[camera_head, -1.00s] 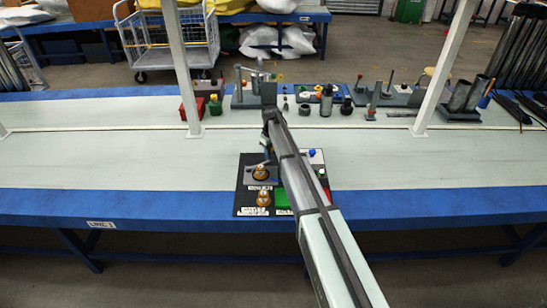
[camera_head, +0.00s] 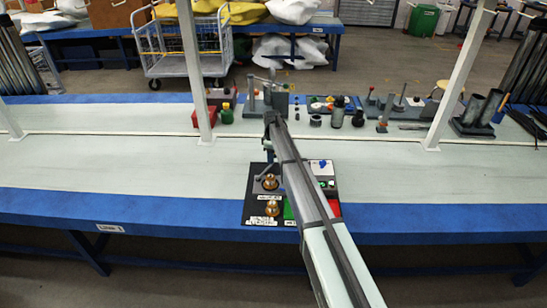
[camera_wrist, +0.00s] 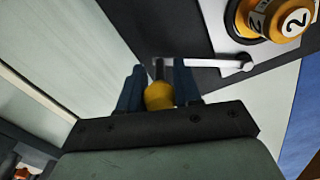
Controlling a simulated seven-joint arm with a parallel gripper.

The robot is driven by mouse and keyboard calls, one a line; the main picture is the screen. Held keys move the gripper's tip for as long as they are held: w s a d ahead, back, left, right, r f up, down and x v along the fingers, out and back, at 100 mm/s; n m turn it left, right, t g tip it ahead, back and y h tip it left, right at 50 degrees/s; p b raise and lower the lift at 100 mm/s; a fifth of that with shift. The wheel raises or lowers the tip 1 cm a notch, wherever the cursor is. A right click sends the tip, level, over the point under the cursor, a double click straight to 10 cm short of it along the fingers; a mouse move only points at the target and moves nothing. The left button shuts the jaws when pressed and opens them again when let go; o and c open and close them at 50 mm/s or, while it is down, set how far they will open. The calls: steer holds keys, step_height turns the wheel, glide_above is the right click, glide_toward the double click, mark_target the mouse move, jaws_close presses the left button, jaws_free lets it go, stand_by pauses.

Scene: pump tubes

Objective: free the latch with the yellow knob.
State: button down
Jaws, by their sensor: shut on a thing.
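The yellow knob (camera_wrist: 158,95) sits between the two dark blue fingers of my gripper (camera_wrist: 160,85) in the wrist view. My gripper is shut on it. A dark stem stands out past the knob. The pale latch lever (camera_wrist: 215,63) runs from beside the fingers to a round pivot on the dark panel. A brass-coloured part marked 2 (camera_wrist: 285,18) is beside the lever, apart from my fingers. In the head view, my gripper (camera_head: 269,152) is over the back left of the black panel (camera_head: 254,200), and the yellow knob is not discernible.
The panel also has a brass piece (camera_head: 271,208) at its front left, a green patch (camera_head: 289,210) and a blue part (camera_head: 322,164). My arm hides its middle. The table is clear left and right of the panel.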

steer(key=shift+a, duration=0.15)
steer(key=c, duration=0.8)
jaws_free()
steer(key=shift+r, duration=0.15)
step_height(320, 180, up, 14)
steer(key=shift+f, duration=0.2)
